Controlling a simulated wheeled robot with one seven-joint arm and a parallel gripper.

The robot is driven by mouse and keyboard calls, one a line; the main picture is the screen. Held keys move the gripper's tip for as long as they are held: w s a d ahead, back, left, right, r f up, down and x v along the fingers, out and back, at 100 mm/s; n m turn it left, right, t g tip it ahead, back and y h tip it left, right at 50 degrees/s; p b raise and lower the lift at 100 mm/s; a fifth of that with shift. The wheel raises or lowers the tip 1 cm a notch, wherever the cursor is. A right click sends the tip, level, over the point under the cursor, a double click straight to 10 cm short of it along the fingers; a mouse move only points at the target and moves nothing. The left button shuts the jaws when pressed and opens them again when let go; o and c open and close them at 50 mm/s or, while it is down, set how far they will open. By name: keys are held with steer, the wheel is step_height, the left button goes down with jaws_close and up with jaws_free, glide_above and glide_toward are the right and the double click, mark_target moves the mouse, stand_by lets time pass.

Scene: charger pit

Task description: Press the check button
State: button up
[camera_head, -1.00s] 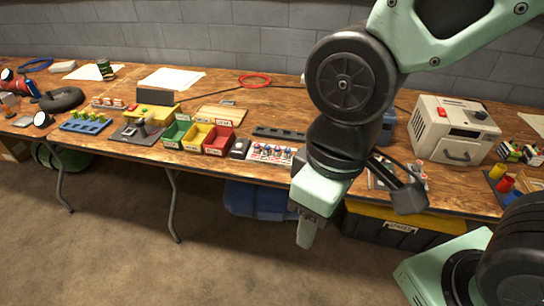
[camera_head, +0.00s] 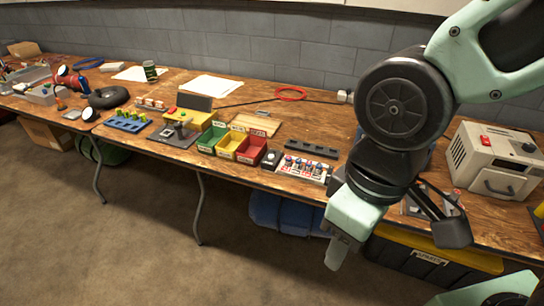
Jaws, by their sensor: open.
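No button is plainly marked as the check button at this size. A small dark box with a pale round top (camera_head: 271,158), perhaps a button, sits near the table's front edge, right of the red bin. A yellow device (camera_head: 189,117) with a dark upright panel stands left of the bins; any button on it is too small to tell. My gripper (camera_head: 335,256) points down in front of the table edge, right of and nearer than the dark box, touching nothing that I can see. Its finger gap is hardly visible from here.
Green, yellow and red bins (camera_head: 237,148) stand left of the dark box. A white tray with several small parts (camera_head: 303,168) lies right of it. A beige machine (camera_head: 495,158) stands at the right. A yellow-lidded crate (camera_head: 430,258) is under the table.

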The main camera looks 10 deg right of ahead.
jaws_close()
stand_by(1.9)
